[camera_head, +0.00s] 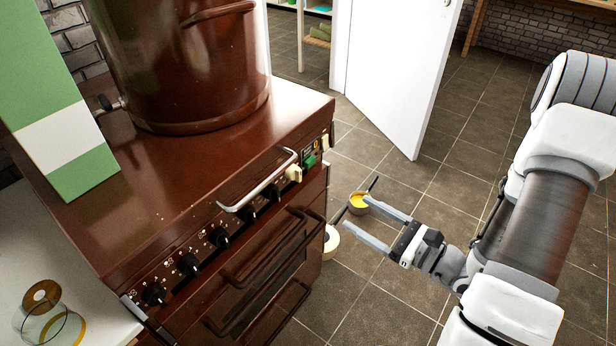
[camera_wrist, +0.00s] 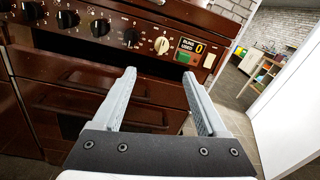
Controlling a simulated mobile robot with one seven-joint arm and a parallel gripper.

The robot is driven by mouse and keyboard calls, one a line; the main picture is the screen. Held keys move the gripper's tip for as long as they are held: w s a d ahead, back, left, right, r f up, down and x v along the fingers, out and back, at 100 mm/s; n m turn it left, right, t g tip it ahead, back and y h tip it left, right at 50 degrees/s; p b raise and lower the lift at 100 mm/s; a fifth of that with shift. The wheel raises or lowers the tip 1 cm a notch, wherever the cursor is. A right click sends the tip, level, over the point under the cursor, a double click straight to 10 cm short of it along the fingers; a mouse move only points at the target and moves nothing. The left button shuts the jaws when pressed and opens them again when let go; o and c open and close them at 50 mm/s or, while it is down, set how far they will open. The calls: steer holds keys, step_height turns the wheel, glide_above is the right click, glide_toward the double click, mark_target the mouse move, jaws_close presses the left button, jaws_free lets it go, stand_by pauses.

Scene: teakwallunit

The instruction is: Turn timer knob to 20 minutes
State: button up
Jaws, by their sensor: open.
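The cream timer knob (camera_wrist: 162,45) sits toward the right end of the brown stove's control panel, with a scale printed around it. In the head view the cream knob (camera_head: 293,173) sticks out near the panel's right end, beside the rail. My gripper (camera_head: 353,204) is open and empty, out in front of the stove and apart from the panel. In the wrist view the fingertips of my gripper (camera_wrist: 158,75) point toward the panel, with the knob above and between them. The knob's exact setting is too small to read.
Several black knobs (camera_head: 219,237) line the panel, and a metal rail (camera_head: 258,182) juts out before it. A green button (camera_wrist: 183,57) and a counter display (camera_wrist: 190,46) are right of the cream knob. A large brown pot (camera_head: 190,70) stands on top. A white door (camera_head: 395,70) is open beyond.

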mark_target(300, 177)
steer(key=b+x, duration=0.2)
steer(key=x, duration=1.5)
steer(key=shift+w+f, duration=0.1)
steer(key=shift+w, duration=0.25)
steer(key=shift+c, duration=0.2)
jaws_close()
